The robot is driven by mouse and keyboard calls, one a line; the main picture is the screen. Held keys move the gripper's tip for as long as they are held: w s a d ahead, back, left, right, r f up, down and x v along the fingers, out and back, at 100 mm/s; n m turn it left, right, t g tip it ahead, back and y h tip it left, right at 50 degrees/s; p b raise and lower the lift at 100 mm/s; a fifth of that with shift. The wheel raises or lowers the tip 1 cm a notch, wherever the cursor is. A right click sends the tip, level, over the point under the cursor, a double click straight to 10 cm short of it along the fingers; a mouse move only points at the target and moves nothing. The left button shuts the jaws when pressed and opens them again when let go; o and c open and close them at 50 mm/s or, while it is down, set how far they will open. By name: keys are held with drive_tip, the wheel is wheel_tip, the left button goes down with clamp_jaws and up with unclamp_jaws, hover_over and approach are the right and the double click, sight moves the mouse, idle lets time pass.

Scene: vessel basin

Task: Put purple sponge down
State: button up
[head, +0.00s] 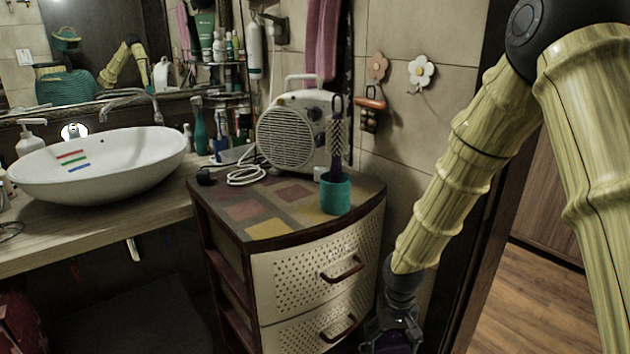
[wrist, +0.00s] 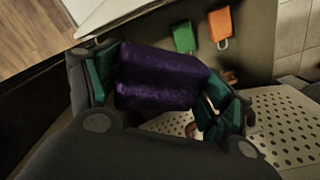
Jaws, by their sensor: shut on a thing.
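The purple sponge (wrist: 158,78) is a dark block in the wrist view, held between the two fingers of my gripper (wrist: 160,88). My gripper is shut on it. In the head view my gripper (head: 392,338) is low at the bottom edge, in front of the right side of the drawer cabinet. Only a dark purple patch of the sponge (head: 394,343) shows there; the rest is cut off or hidden by the gripper. What lies directly below the sponge cannot be seen.
A drawer cabinet (head: 242,208) carries a fan heater (head: 290,130) and a teal cup (head: 335,195) with a brush. Its front-left top is clear. A white basin (head: 100,165) stands on the counter at left. The wrist view shows green (wrist: 183,38) and orange (wrist: 220,25) tags.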

sight(393, 344)
drive_tip(key=r+p, duration=0.3)
drive_tip(key=p, duration=0.2)
drive_tip(key=s+r+p, duration=0.1)
drive_tip(key=r+p, duration=0.2)
drive_tip(key=p, duration=0.2)
drive_tip(key=shift+s+r, duration=0.2)
drive_tip(key=shift+r, duration=0.1)
drive_tip(key=r+p, duration=0.1)
drive_tip(key=p, duration=0.1)
drive_tip(key=r+p, duration=0.1)
drive_tip(key=p, duration=0.1)
drive_tip(key=shift+s+p, duration=0.35)
drive_tip(key=shift+s, duration=0.05)
drive_tip(key=w+f+m+b, duration=0.2)
drive_tip(key=f+m+b, duration=0.1)
drive_tip(key=f+b, duration=0.5)
drive_tip(key=w+d+f+m+b, duration=0.1)
drive_tip(key=f+m+b, duration=0.3)
drive_tip(key=f+b, duration=0.5)
drive_tip(key=w+d+f+m+b, duration=0.1)
drive_tip(key=w+f+m+b, duration=0.2)
drive_tip(key=f+b, duration=0.5)
drive_tip(key=b, duration=0.5)
drive_tip(key=shift+w+f+m, duration=0.3)
drive_tip(key=shift+w+f, duration=0.05)
wheel_tip(393, 344, down, 8)
drive_tip(key=b, duration=0.3)
drive_tip(key=shift+f, duration=0.8)
